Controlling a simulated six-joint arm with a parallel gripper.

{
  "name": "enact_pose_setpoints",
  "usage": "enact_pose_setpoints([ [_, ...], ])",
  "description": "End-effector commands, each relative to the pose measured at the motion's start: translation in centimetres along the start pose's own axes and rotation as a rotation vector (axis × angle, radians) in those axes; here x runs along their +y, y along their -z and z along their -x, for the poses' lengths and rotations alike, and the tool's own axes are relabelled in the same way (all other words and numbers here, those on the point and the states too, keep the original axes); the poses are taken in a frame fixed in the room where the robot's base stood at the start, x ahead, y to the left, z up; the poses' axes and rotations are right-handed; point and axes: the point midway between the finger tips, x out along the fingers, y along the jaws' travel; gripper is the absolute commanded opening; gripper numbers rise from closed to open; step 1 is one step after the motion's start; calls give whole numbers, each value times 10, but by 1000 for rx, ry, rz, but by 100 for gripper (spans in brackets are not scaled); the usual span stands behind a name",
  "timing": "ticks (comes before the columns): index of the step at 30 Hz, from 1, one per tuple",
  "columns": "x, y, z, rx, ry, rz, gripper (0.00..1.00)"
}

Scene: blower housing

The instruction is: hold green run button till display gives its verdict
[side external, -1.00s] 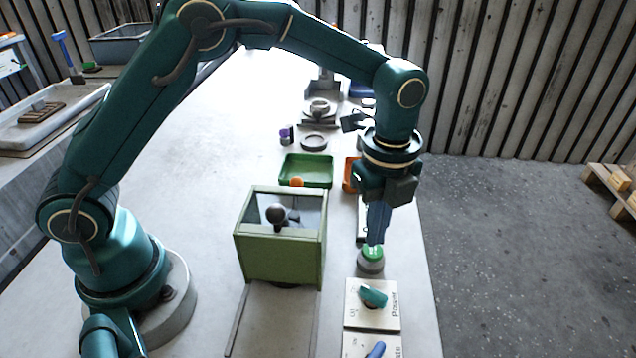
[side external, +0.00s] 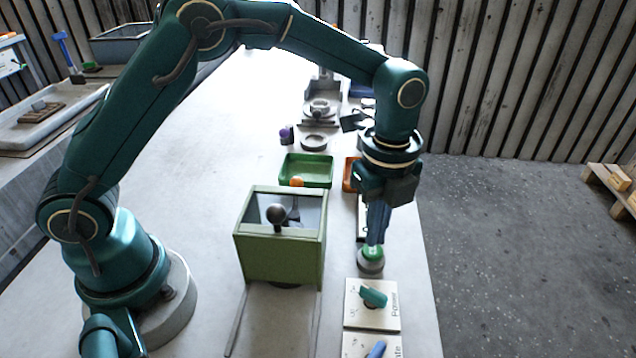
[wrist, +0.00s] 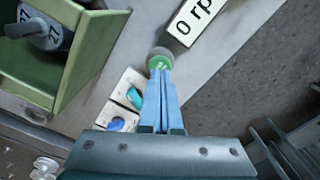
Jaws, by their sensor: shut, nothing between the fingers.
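The green run button (side external: 372,253) sits on a round grey base at the right side of the table. It also shows in the wrist view (wrist: 160,62). My gripper (side external: 376,242) is shut and empty, pointing down with its blue fingertips at the button's top. In the wrist view the fingertips (wrist: 160,74) meet or overlap the button's near edge; how far the cap is pressed I cannot tell. The display (wrist: 197,18) shows "0 rp", cut off by the frame edge. The green blower housing (side external: 280,255) stands left of the button, with a dark-knobbed part (side external: 278,214) inside.
A Power switch plate (side external: 355,315) with a teal knob lies just in front of the button. Another plate with a blue knob (side external: 377,349) is nearer. A green tray (side external: 307,171) and an orange tray (side external: 348,176) lie behind. The table's right edge is close.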

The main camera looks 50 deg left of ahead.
Motion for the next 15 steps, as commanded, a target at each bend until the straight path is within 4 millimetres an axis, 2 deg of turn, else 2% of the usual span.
enact_pose_setpoints([
  [15, 0, 0, -16, 0, -1, 0, 0],
])
